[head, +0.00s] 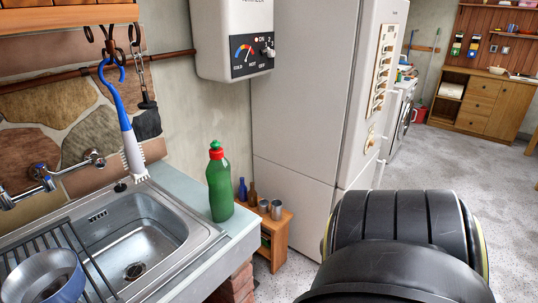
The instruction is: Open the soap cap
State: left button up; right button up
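A green soap bottle (220,188) stands upright on the light counter (212,243) to the right of the sink. Its cap (216,152) is red with a small dark green tip on top. It is too small to tell whether the cap is open or shut. Nothing touches the bottle. Neither of my grippers is in view. A large black rounded part, which looks like my own arm, fills the lower right.
A steel sink (178,228) with a rack and metal bowl (42,275) is left of the bottle. A blue-white brush (128,130) hangs above. A low wooden shelf (275,240) with small bottles and cans and a tall fridge (300,100) stand behind.

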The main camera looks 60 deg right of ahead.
aim_at(215, 143)
jog(key=z, duration=1.75)
